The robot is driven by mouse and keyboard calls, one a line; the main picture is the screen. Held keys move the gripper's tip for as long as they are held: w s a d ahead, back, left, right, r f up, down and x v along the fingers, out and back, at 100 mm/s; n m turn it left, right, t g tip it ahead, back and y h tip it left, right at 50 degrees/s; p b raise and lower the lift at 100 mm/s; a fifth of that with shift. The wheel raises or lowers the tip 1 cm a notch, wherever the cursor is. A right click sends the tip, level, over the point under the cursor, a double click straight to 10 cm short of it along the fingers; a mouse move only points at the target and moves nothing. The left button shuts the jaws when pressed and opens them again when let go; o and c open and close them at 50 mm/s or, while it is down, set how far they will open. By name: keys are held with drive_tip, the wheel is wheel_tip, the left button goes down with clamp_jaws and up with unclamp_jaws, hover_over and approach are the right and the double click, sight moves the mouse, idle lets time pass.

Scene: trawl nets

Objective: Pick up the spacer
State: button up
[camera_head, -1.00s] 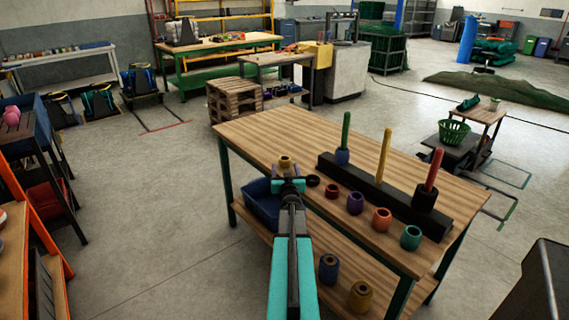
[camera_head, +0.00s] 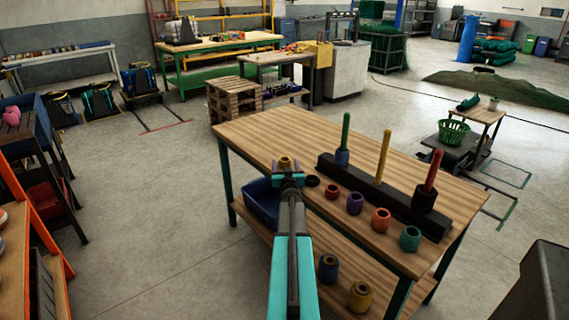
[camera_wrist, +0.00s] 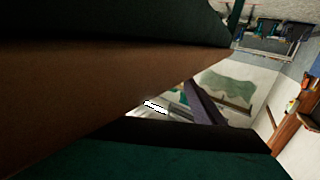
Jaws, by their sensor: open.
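Several ring-shaped spacers stand on the wooden table. A brownish-yellow spacer (camera_head: 285,163) is at the tip of my gripper (camera_head: 287,174). In the wrist view a large brown surface (camera_wrist: 90,88) fills the space between the two dark green fingers (camera_wrist: 130,85); it looks like this spacer, very close. My gripper is open around or right beside it; contact cannot be made out. A dark red spacer (camera_head: 332,191), a purple one (camera_head: 355,203), an orange one (camera_head: 381,220) and a green one (camera_head: 410,238) stand to the right. A darker one (camera_head: 312,181) is close to my gripper.
A black rack (camera_head: 375,191) carries green, yellow and red pegs, with spacers on the green and red ones. A blue bin (camera_head: 262,203) and more spacers (camera_head: 329,267) are on the lower shelf. The table's far left top (camera_head: 270,130) is clear.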

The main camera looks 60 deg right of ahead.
drive_tip(key=shift+w+d, duration=0.25)
drive_tip(key=shift+d, duration=0.05)
idle(0.4)
drive_tip(key=c, duration=1.2)
